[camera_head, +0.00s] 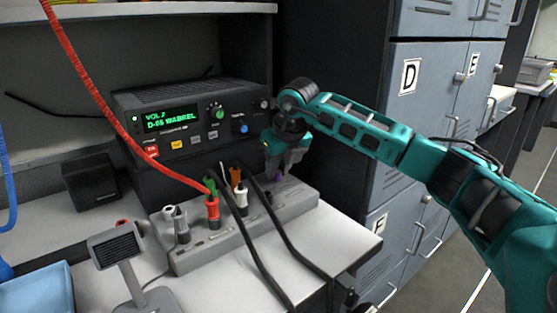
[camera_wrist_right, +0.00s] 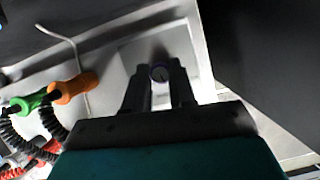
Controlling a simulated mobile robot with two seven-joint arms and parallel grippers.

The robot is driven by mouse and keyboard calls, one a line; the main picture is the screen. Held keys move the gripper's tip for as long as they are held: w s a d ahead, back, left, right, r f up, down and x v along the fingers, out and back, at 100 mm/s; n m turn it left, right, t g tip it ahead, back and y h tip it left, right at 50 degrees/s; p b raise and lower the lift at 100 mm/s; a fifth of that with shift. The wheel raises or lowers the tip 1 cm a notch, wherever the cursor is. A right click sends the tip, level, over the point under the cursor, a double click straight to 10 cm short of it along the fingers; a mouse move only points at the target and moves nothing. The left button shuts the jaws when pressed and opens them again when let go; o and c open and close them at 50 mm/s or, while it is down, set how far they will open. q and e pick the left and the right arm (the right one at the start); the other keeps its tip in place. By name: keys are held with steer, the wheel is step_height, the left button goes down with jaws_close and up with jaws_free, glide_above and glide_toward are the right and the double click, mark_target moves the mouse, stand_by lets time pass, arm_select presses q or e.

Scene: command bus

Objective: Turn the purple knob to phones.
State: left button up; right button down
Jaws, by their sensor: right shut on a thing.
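My right gripper (camera_head: 281,172) reaches down to the far right end of a long grey jack panel (camera_head: 203,257) on the counter. In the right wrist view, my right gripper (camera_wrist_right: 160,88) has its two dark fingers on either side of a small round knob (camera_wrist_right: 160,73) with a dark purple rim. It is shut on this knob. In the head view the fingers mostly hide the knob, so where it points cannot be told. No "phones" mark can be read. My left gripper is not in view.
A black radio (camera_head: 186,120) with a green display and knobs stands behind the panel. Coloured plugs, such as a red one (camera_head: 212,213) and a white one (camera_head: 241,200), carry cables close left of my gripper. Grey lockers (camera_head: 425,100) stand at the right.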

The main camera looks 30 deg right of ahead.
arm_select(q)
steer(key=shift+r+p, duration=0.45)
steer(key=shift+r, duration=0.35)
arm_select(e)
steer(key=shift+a+r+m+h, duration=0.1)
steer(key=shift+m+h, duration=0.4)
steer(key=shift+m, duration=0.8)
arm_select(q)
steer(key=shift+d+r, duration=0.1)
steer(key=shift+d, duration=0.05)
arm_select(e)
steer(key=c, duration=0.9)
jaws_free()
steer(key=shift+c, duration=0.2)
arm_select(q)
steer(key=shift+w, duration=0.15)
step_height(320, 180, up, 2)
steer(key=shift+p, duration=1.15)
arm_select(e)
steer(key=v, duration=1.2)
steer(key=shift+r, duration=0.35)
